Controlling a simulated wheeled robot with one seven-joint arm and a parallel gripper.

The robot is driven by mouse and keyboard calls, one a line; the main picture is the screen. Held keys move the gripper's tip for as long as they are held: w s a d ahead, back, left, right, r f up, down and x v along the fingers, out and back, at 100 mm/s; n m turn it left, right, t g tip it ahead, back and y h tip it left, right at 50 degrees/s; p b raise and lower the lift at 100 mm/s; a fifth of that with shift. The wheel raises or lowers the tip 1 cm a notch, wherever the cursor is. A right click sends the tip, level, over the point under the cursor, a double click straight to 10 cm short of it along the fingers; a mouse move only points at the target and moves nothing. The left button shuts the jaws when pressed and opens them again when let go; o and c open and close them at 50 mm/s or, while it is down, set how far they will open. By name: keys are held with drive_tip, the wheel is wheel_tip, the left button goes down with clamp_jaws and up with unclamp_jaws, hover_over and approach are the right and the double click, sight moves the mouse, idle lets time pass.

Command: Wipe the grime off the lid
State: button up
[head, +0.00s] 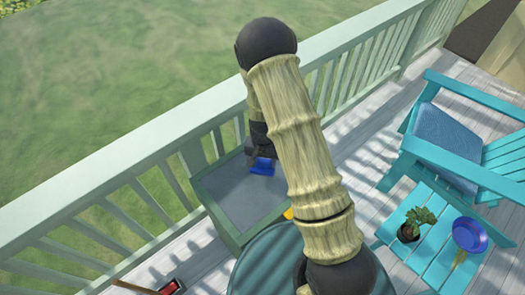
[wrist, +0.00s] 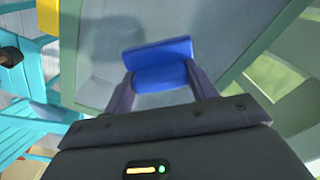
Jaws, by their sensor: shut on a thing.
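A grey lid surface (head: 225,190) with a pale green frame tops a box beside the railing. It fills much of the wrist view (wrist: 215,35). My gripper (head: 262,156) is over the far part of this lid. Its two fingers (wrist: 159,78) are shut on a blue block-like wiper (head: 262,167), which also shows in the wrist view (wrist: 160,52). The wiper is at or just above the lid; I cannot tell whether it touches. No distinct grime patch can be told from the grey surface. A dark shadow lies beside the wiper. My arm hides the lid's right part.
A pale green railing (head: 150,165) runs behind the box. A yellow object (wrist: 48,16) is near the lid's edge. A turquoise chair (head: 470,160) and side table (head: 430,262) with a potted plant (head: 410,226) and blue bowl (head: 469,235) stand right. A red-ended tool (head: 172,287) lies lower left.

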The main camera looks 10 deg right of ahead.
sight(263, 161)
wheel_tip(263, 161, up, 2)
drive_tip(key=shift+w+p, duration=0.1)
drive_tip(key=shift+p, duration=0.45)
drive_tip(key=shift+a+r+p, duration=0.1)
drive_tip(key=shift+r+p, duration=0.2)
drive_tip(key=shift+r, duration=0.05)
drive_tip(key=shift+s+r+p, duration=0.25)
drive_tip(key=shift+r+p, duration=0.15)
drive_tip(key=shift+r, duration=0.2)
drive_tip(key=shift+w+f, duration=0.1)
drive_tip(key=shift+w, duration=0.05)
drive_tip(key=w+d+f+n, duration=0.1)
drive_tip(key=d+f+n, duration=0.1)
drive_tip(key=d+n, duration=0.2)
drive_tip(key=shift+d+f, duration=0.4)
drive_tip(key=shift+d, duration=0.65)
